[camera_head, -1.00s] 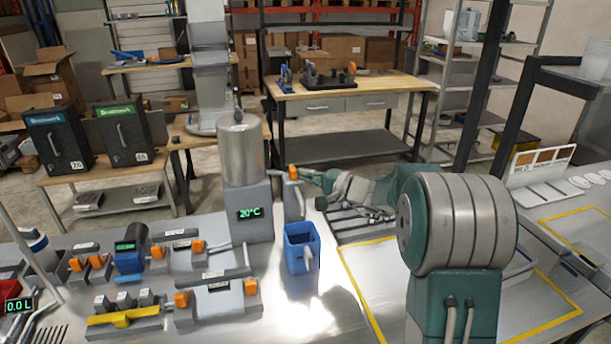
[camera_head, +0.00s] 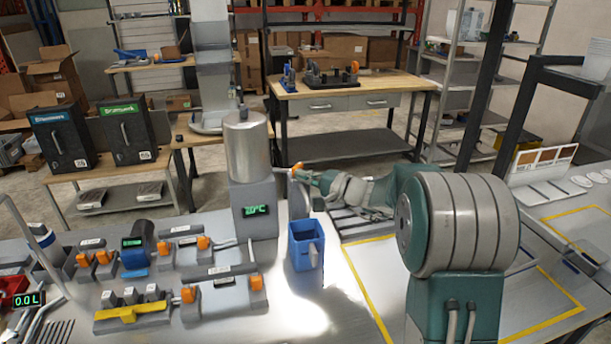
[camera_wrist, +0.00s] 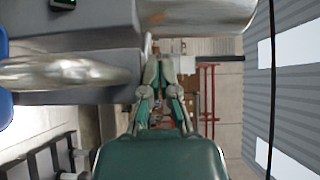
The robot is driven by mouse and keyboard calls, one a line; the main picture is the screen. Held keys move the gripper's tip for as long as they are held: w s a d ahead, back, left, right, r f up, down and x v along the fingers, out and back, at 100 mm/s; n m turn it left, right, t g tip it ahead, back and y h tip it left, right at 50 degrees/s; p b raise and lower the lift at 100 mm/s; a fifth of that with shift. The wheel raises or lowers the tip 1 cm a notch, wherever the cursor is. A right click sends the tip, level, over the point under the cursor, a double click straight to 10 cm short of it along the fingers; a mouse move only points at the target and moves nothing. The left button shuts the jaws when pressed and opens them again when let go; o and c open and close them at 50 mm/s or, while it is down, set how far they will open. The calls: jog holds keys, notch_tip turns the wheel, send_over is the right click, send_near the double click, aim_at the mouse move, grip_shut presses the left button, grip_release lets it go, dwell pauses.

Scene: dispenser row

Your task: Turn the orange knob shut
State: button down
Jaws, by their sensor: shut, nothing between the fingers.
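The orange knob (camera_head: 297,167) sits on the right side of a dispenser with a metal tank (camera_head: 247,150) and a green 20°C display. A blue jug (camera_head: 296,258) with a grey handle stands below it to the right of the dispenser base. My gripper (camera_head: 307,175) is shut and empty, its tips close beside the knob on the right. I cannot tell whether they touch.
Other orange-knobbed valves (camera_head: 203,242) and a yellow-handled block (camera_head: 130,312) stand to the left. A dark slatted rack (camera_head: 358,222) lies right of the jug. A yellow-taped area (camera_head: 375,318) is on the table at right, partly behind my arm.

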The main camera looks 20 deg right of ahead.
jog(key=shift+a, duration=0.7)
dwell(0.5)
